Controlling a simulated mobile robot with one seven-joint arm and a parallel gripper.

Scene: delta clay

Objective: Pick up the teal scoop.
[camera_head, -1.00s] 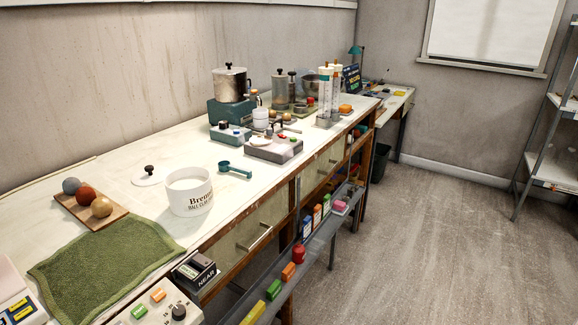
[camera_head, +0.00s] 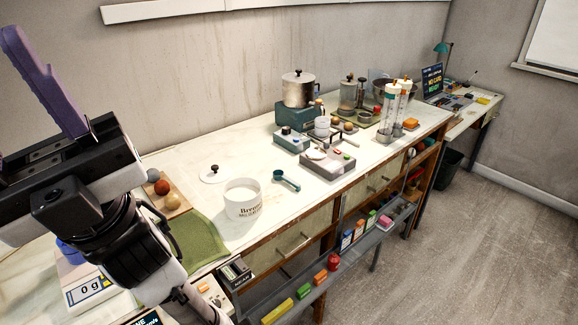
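The teal scoop (camera_head: 287,180) lies on the white worktop in the camera_head view, just right of a white tub (camera_head: 242,199) with dark lettering. Its round bowl is on the left and its handle runs to the lower right. My gripper (camera_head: 28,98) is at the upper left, in front of the bench and far from the scoop.
A pot on a teal base (camera_head: 298,89) is behind. A green cloth (camera_head: 198,240) lies nearer. The worktop around the scoop is mostly clear.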

